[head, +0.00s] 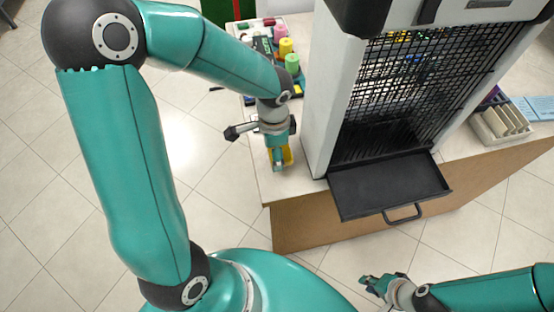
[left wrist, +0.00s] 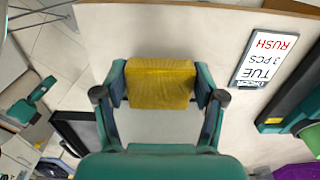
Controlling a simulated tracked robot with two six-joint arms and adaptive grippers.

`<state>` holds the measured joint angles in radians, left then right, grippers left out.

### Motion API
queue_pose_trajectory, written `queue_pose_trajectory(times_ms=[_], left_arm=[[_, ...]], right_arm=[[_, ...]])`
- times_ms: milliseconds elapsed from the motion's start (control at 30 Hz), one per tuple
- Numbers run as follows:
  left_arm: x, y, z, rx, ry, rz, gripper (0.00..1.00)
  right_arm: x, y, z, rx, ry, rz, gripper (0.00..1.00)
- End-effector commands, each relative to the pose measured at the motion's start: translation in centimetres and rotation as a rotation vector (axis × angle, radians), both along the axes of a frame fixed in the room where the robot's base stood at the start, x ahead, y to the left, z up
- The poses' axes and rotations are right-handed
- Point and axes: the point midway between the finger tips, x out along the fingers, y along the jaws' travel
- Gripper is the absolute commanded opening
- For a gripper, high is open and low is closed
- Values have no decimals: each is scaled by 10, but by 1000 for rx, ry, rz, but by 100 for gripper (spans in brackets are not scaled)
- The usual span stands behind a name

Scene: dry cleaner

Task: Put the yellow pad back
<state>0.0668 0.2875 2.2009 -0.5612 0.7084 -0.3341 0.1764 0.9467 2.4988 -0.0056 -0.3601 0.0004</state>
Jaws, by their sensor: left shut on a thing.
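The yellow pad (left wrist: 160,83) is a small block with a rough top, held between the two fingers of my left gripper (left wrist: 161,88) in the left wrist view. In the head view, my left gripper (head: 279,166) points down over the left part of the counter, beside the machine. The yellow pad (head: 288,155) shows partly there, with the rest hidden by the gripper. I cannot tell whether the pad touches the counter. My right gripper (head: 374,284) is low at the right, in front of the counter, with its fingers apart and empty.
A grey machine with a black mesh front and pull-out tray (head: 388,185) stands right of my left gripper. Behind are thread cones (head: 286,47) in a dark tray. A card reading TUE 3 PCS RUSH (left wrist: 264,57) lies on the counter (head: 290,187). A box (head: 500,122) stands right.

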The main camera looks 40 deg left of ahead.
Motion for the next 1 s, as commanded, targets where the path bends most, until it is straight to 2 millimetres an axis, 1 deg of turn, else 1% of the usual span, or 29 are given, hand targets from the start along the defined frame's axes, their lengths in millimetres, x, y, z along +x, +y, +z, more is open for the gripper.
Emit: queue_pose_trajectory(times_ms=[100, 233, 300, 533, 667, 700, 767, 800, 833, 1000], left_arm=[[-1, 0, -19, -1, 6, -1, 37], [-1, 0, -35, 0, 4, 0, 37], [-1, 0, -38, -2, 3, 1, 37], [-1, 0, -38, -1, 1, 1, 37], [-1, 0, -42, -2, 1, 1, 37], [-1, 0, -40, -1, 1, 1, 76], [-1, 0, -40, -2, 1, 1, 86], [-1, 0, -40, -2, 1, 1, 93], [-1, 0, -40, -2, 1, 1, 95], [-1, 0, -40, -2, 1, 1, 95]], right_arm=[[0, 0, -3, 0, 0, 0, 20], [0, 0, -5, 0, 0, 0, 20], [0, 0, -6, 0, 0, 0, 20], [0, 0, -5, 0, 0, 0, 20], [0, 0, -10, 0, 0, 0, 20], [0, 0, -8, 0, 0, 0, 20], [0, 0, -8, 0, 0, 0, 20], [0, 0, -8, 0, 0, 0, 20], [0, 0, -8, 0, 0, 0, 20], [0, 0, -8, 0, 0, 0, 20]])
